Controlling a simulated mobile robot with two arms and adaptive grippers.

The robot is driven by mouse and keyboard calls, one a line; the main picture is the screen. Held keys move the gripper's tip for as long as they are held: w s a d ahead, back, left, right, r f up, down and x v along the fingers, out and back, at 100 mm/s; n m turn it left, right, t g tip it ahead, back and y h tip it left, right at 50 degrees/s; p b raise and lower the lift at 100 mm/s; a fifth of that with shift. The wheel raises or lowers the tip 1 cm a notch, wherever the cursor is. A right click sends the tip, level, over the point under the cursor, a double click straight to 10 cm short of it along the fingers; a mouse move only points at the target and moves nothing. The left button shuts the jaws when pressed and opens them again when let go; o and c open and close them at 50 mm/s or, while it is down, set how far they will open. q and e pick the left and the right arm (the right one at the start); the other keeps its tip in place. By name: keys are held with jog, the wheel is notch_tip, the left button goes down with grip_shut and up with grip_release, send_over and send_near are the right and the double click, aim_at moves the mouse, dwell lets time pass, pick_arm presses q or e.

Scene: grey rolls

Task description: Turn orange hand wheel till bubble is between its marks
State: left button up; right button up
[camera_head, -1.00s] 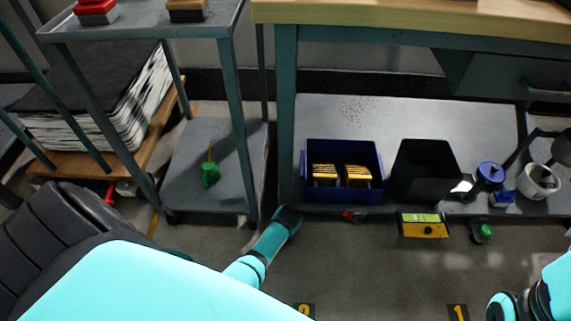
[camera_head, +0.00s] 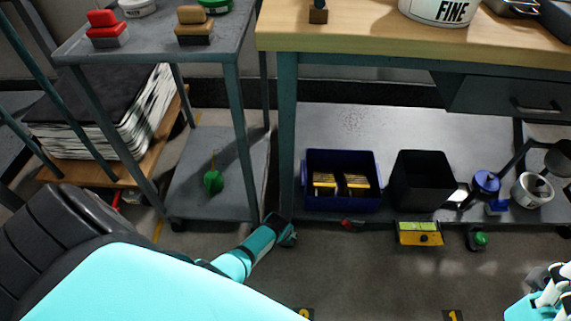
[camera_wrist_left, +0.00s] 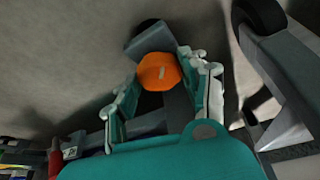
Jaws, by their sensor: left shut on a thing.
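The orange hand wheel (camera_wrist_left: 158,72) shows in the left wrist view, between the fingers of my left gripper (camera_wrist_left: 162,85). The gripper is shut on it, with one finger on each side. A dark grey block lies behind the wheel. In the head view, part of my left arm shows at the lower middle, but the wheel and left fingers cannot be made out. Any bubble and marks are too small to tell. My right gripper (camera_head: 552,288) is at the lower right, partly cut off.
A blue bin (camera_head: 341,200) with yellow-and-black items and a black bin (camera_head: 421,180) stand on the lower shelf (camera_head: 385,125). A grey cart (camera_head: 217,160) stands left of the workbench (camera_head: 400,30). A green-topped item (camera_head: 477,240) is right of the yellow device.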

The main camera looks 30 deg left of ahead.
pick_arm(q)
jog(key=o, duration=1.1)
jog(key=v, duration=1.2)
jog(key=shift+o, duration=0.2)
jog(key=shift+r, duration=0.1)
